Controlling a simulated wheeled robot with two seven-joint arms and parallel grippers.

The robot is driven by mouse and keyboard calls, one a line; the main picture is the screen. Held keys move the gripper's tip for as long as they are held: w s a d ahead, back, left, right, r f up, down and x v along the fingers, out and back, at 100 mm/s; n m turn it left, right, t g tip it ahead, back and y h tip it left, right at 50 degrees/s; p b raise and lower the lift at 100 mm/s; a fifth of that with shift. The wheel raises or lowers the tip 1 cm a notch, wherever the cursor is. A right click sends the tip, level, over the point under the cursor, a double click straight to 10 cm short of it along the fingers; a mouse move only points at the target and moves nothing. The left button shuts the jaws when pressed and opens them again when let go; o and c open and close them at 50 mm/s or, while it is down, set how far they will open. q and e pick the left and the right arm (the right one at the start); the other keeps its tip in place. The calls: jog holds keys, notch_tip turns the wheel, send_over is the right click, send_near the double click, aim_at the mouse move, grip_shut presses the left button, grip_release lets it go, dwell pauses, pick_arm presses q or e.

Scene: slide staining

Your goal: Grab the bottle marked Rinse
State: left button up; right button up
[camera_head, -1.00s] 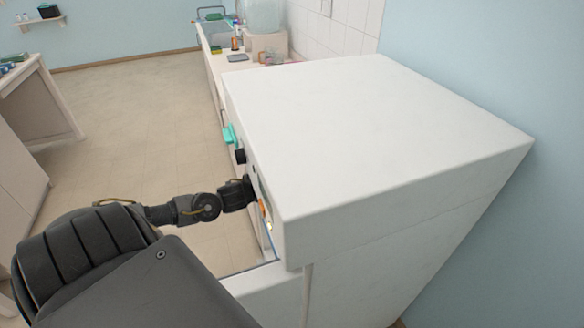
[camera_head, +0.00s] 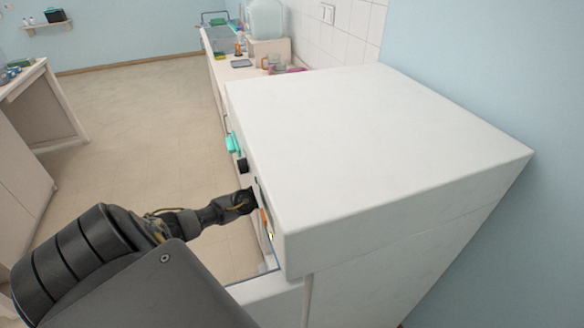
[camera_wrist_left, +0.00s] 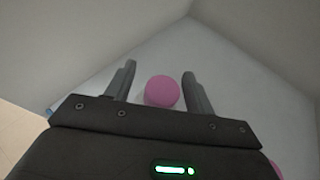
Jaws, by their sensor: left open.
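In the left wrist view, a bottle with a round pink cap (camera_wrist_left: 162,91) stands inside a white enclosure, seen from above. My left gripper (camera_wrist_left: 159,72) is open, with one finger on each side of the cap and a gap visible on both sides. No label shows, so I cannot tell whether it is the bottle marked Rinse. A second pink object (camera_wrist_left: 275,170) is partly cut off at the lower right. In the head view my left arm reaches into the front of the white cabinet (camera_head: 370,150), which hides the gripper and bottle. My right gripper is not in view.
The cabinet's walls and roof closely surround my left gripper. A teal object (camera_head: 232,144) and a black knob (camera_head: 242,164) are on its front. Behind it, a bench carries a large clear container (camera_head: 264,20) and small items. The floor (camera_head: 150,120) at left is clear.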

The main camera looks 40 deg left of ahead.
pick_arm(q)
jog(key=shift+w, duration=0.1)
jog(key=c, duration=1.1)
jog(key=shift+c, duration=0.2)
jog(key=shift+r, duration=0.1)
